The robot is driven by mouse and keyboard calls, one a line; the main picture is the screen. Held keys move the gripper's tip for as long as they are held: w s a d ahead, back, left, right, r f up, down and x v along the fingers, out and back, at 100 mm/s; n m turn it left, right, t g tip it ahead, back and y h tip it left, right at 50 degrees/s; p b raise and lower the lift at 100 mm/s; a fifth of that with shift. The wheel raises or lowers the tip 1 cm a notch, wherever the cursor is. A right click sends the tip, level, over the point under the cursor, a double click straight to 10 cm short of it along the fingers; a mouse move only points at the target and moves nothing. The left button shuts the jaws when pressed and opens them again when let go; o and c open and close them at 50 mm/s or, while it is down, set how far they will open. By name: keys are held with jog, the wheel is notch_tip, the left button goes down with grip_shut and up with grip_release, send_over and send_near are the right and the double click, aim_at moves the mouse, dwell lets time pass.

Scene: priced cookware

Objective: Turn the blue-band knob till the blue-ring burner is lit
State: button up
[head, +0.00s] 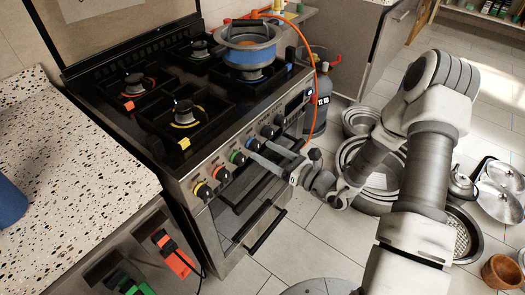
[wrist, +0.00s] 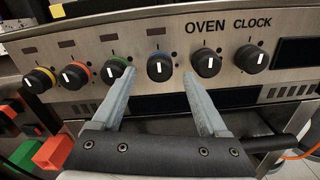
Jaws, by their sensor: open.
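The blue-band knob (wrist: 160,66) is black with a white mark that stands about upright; it also shows in the head view (head: 252,144). My gripper (wrist: 157,73) is open, and its two grey fingers point at the panel on either side of this knob. The left fingertip overlaps the edge of the green-band knob (wrist: 118,70) in the picture. Whether the fingers touch either knob I cannot tell. In the head view my gripper (head: 259,149) is at the stove front. The blue-ring burner (head: 252,75) is under a blue-grey pot (head: 250,50), which hides most of it. I see no flame there.
Red-band (wrist: 76,74) and yellow-band (wrist: 39,78) knobs are to the left, and two plain knobs (wrist: 207,62) to the right. The oven handle (head: 266,230) juts out below. A gas cylinder (head: 322,100) with an orange hose stands beside the stove. Pans (head: 372,190) lie on the floor.

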jog(key=shift+x, duration=0.8)
grip_shut()
